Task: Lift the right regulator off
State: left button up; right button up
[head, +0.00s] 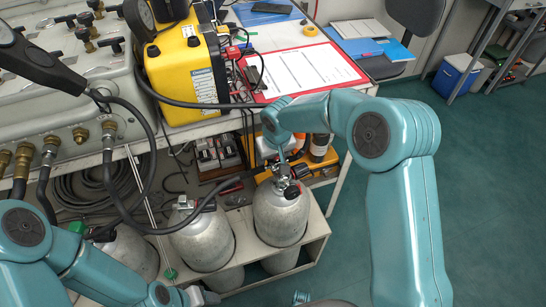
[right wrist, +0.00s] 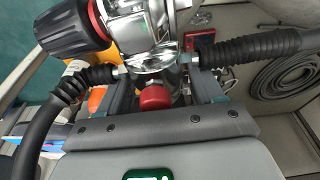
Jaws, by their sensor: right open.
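The right regulator (head: 286,184) sits on the valve of the right grey cylinder (head: 281,218). In the right wrist view the regulator (right wrist: 150,35) is a chrome body with a black and red knob (right wrist: 75,28), a red cap (right wrist: 155,97) and black ribbed hoses to both sides. My right gripper (head: 283,163) reaches down to it from above. In the wrist view its open jaws (right wrist: 157,88) stand on either side of the red cap; contact is unclear. My left arm's end (head: 203,296) is at the bottom edge, its jaws too small to read.
A middle cylinder (head: 205,238) stands beside it in the rack, with a hose (head: 140,222) running to the panel (head: 80,60). A yellow case (head: 187,70) and red clipboard (head: 297,68) lie on the table above. The green floor (head: 490,190) at right is clear.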

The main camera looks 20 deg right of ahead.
grip_shut()
jog(key=shift+a+r+n+p, duration=0.1)
jog(key=shift+n+p, duration=0.2)
jog(key=shift+n, duration=0.1)
dwell(0.7)
jog(key=shift+r, duration=0.15)
jog(key=shift+w+p+v, duration=0.2)
jog(key=shift+p+v, duration=0.35)
jog(key=shift+v, duration=0.45)
jog(key=shift+w+p+v, duration=0.2)
jog(key=shift+p+v, duration=0.35)
jog(key=shift+v, duration=0.45)
